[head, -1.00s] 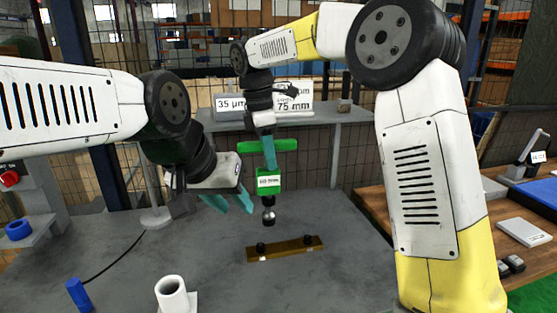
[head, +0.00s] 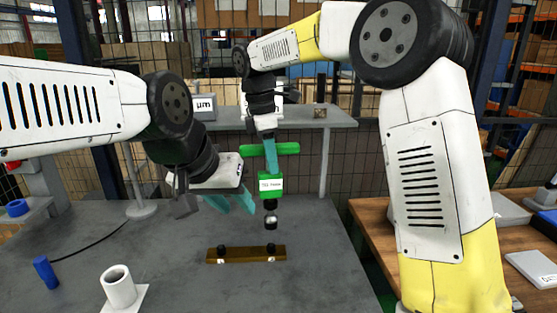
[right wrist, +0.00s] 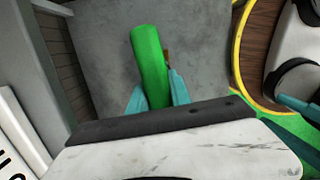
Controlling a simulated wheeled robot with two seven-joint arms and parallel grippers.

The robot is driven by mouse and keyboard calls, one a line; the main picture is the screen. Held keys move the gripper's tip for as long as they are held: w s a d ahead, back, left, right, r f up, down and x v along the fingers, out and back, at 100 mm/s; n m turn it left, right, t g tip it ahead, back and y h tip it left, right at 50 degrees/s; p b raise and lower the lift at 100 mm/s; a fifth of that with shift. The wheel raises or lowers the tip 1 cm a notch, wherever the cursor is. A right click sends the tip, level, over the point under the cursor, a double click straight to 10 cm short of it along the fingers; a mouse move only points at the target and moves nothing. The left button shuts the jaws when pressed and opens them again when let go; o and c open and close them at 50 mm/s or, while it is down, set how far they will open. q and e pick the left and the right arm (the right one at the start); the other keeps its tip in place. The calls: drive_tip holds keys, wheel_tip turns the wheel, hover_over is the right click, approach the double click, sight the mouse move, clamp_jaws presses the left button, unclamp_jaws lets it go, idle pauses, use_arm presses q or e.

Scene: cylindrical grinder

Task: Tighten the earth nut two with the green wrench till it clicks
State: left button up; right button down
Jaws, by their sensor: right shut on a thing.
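The green wrench (head: 270,186) hangs upright, with a green cross handle at its top and a dark socket with a round silver end below. My right gripper (head: 270,158) is shut on its handle; the green handle (right wrist: 150,65) also shows between the fingers in the right wrist view. A brass bar (head: 246,256) lies on the bench with a left dark nut (head: 221,250) and a right dark nut (head: 271,249). The socket hangs above the right nut, apart from it. The labels are too small to read. My left gripper (head: 232,203) is open and empty, left of the wrench.
A white cylinder on a base (head: 120,288) and a blue cylinder (head: 45,271) stand at the bench's left front. A shelf (head: 310,117) with a sign is behind the wrench. A wooden table (head: 375,215) is at right. The grey bench around the bar is clear.

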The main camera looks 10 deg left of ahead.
sight(272, 192)
idle(0.3)
drive_tip(key=shift+f, duration=4.65)
drive_tip(key=shift+f+m, duration=0.1)
drive_tip(key=shift+m, duration=0.2)
